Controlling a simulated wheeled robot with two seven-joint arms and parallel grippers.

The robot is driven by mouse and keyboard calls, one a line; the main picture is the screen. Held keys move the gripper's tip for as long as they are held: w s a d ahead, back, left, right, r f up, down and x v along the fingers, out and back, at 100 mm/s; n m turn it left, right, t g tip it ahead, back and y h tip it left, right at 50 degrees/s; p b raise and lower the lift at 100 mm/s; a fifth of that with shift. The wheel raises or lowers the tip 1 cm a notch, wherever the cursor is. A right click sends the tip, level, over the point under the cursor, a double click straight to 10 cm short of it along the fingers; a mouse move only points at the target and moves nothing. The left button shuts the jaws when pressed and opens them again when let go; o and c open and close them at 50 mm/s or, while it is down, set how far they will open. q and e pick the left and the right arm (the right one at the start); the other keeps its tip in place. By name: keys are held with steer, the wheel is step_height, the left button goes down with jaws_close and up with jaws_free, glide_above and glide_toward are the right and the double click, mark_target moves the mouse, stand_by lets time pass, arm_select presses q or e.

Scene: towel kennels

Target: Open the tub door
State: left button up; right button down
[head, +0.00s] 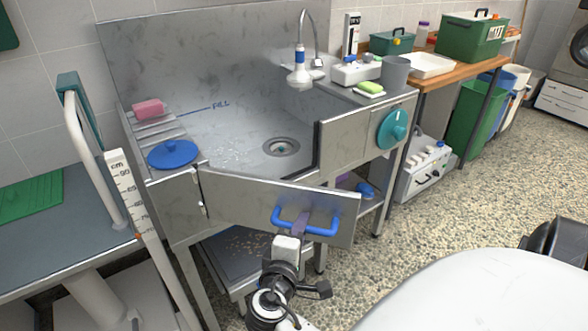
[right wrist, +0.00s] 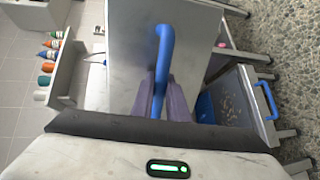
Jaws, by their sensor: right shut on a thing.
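The steel tub (head: 230,130) stands against the wall. Its door (head: 250,199) is a steel panel hinged at the left of the front opening. The door stands partly open, its free right edge swung out from the tub's front. A blue bar handle (head: 322,231) is on the door's outer face. My right gripper (head: 300,224) is shut on this handle. In the right wrist view the fingers (right wrist: 157,100) close around the blue handle (right wrist: 163,45), with the door panel (right wrist: 125,35) behind. My left gripper is not in view.
A round teal knob (head: 392,129) is on the tub's right front panel. A blue disc (head: 173,154) and pink sponge (head: 148,109) rest at the tub's left. A white measuring post (head: 130,190) stands left of the tub. Speckled floor (head: 440,215) is free at right.

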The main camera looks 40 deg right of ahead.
steer(key=shift+d, duration=0.1)
steer(key=c, duration=1.7)
jaws_free()
steer(key=shift+c, duration=0.2)
steer(key=shift+r, duration=0.1)
